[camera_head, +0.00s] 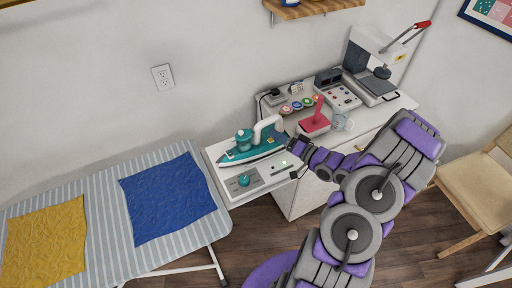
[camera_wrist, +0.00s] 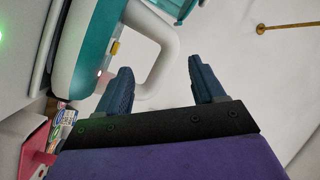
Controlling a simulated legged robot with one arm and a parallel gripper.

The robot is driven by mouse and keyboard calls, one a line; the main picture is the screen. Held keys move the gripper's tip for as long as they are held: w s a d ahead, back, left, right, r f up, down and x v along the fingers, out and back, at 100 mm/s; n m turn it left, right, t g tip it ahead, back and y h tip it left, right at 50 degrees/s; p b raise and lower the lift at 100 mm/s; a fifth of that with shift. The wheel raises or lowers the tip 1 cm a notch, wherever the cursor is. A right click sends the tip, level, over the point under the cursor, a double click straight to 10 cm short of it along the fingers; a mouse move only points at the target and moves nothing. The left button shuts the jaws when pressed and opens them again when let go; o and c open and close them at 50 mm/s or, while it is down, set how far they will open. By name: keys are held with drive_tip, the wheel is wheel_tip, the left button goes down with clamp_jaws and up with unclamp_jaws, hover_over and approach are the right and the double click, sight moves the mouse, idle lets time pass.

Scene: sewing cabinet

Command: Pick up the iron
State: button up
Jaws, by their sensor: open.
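My gripper (camera_head: 286,150) is just right of the iron in the head view. In the wrist view my gripper (camera_wrist: 158,82) has its two dark fingers spread apart, with the handle's loop close to the fingertips. I cannot tell whether a finger touches the handle.
A red holder (camera_head: 315,122), a glass cup (camera_head: 341,122), colored spools (camera_head: 297,105), a control box (camera_head: 338,92) and a press machine (camera_head: 378,65) crowd the cabinet's right side. An ironing board (camera_head: 101,215) with blue and yellow cloths stands left. A chair (camera_head: 470,185) is at right.

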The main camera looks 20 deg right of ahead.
sight(260, 127)
drive_tip(key=shift+x, duration=1.15)
drive_tip(key=shift+w+a+b, duration=0.4)
drive_tip(key=shift+w+b, duration=0.05)
drive_tip(key=shift+w, duration=0.15)
drive_tip(key=shift+a+b+x, duration=0.2)
drive_tip(key=shift+b+x, duration=0.15)
drive_tip(key=shift+x, duration=0.8)
drive_tip(key=shift+a+b+x, duration=0.15)
drive_tip(key=shift+b+x, duration=0.15)
drive_tip(key=shift+x, duration=0.85)
drive_tip(key=shift+s+r, duration=0.2)
drive_tip(key=shift+d, duration=0.1)
drive_tip(key=shift+c, duration=1.4)
clamp_jaws()
